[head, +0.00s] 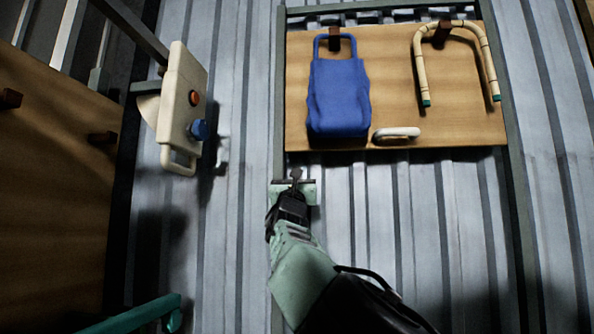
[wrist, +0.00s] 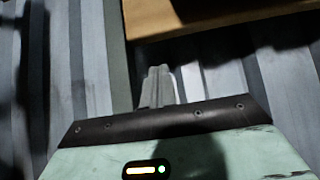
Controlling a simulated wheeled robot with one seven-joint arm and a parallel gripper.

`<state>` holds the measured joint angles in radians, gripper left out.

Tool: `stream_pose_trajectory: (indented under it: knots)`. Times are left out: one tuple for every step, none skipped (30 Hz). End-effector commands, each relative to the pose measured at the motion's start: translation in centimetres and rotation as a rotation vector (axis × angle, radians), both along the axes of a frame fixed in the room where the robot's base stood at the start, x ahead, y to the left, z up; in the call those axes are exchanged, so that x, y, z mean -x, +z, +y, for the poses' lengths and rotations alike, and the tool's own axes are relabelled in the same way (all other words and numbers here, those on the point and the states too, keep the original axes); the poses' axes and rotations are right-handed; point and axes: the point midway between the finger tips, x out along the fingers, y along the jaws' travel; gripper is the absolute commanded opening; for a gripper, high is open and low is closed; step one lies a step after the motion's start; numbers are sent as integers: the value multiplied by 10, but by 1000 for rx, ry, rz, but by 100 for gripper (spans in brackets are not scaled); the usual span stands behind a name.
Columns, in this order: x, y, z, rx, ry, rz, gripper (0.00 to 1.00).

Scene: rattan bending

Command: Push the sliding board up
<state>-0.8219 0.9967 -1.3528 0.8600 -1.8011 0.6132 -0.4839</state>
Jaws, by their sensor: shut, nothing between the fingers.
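The sliding board (head: 400,90) is a tan wooden panel held between dark green vertical rails on the corrugated wall. A blue bag (head: 339,97), a curved rattan piece (head: 447,40) and a white handle (head: 396,133) are on it. The handle sits near its lower edge. My gripper (head: 296,176) is shut and empty, below the board's lower left corner and close to the left rail. It appears apart from the board. In the wrist view the shut fingers (wrist: 158,84) point toward the board's lower edge (wrist: 190,30).
A cream control box (head: 182,108) with an orange and a blue button and a loop handle juts out at left. Another wooden panel (head: 55,170) with dark pegs fills the far left. The wall below the board, right of my arm, looks clear.

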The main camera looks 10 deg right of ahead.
Motion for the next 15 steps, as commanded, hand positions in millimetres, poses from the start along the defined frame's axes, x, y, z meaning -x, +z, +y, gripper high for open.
stream_pose_trajectory:
  knots:
    - [6, -15, 3, 0, 1, 1, 0]
    - [10, -18, 4, -1, 2, 1, 0]
    - [14, -23, 6, -1, 2, 1, 0]
    - [17, -27, 6, -1, 1, 3, 0]
    - [20, -31, 8, -2, 2, 4, 0]
    - [24, -36, 9, -1, 1, 4, 0]
    - [27, -39, 11, -1, 3, 4, 0]
    - [31, -43, 11, -2, 1, 5, 0]
    - [35, -48, 13, -3, 2, 5, 0]
    - [38, -51, 14, -3, 2, 5, 0]
    - [42, -54, 15, -2, 3, 6, 0]
    - [46, -58, 16, -3, 2, 5, 0]
    - [48, -61, 17, -3, 2, 5, 0]
    - [51, -64, 18, -2, 3, 7, 0]
    - [54, -67, 19, -2, 2, 7, 0]
